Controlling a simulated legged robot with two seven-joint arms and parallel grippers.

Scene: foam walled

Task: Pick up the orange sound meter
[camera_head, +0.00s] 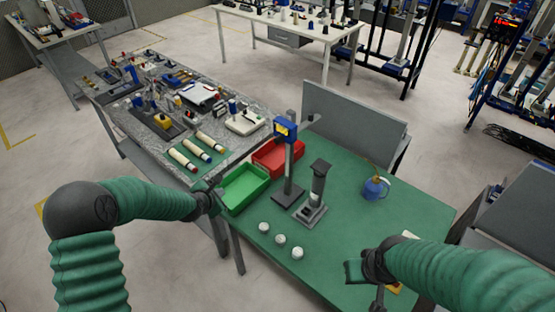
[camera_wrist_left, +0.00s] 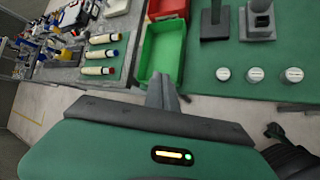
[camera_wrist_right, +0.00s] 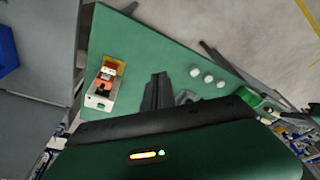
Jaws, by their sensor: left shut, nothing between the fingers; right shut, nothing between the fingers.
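An orange, black and white item (camera_wrist_right: 103,88) with a yellow part lies on the green table in the right wrist view, left of my right gripper. It looks like the sound meter, but it is too small to be sure. In the head view my right arm hides most of it, and only a yellow edge (camera_head: 396,289) shows. My right gripper (camera_wrist_right: 158,88) is shut and empty above the table, apart from the item. My left gripper (camera_head: 217,203) is shut and empty at the table's left edge, beside the green bin (camera_head: 233,207).
A red bin (camera_head: 290,163) stands behind the green bin. A post with a blue-yellow head (camera_head: 286,130), a dark grey stand (camera_head: 318,185), several white round pieces (camera_head: 280,239) and a blue oil can (camera_head: 375,188) stand on the table.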

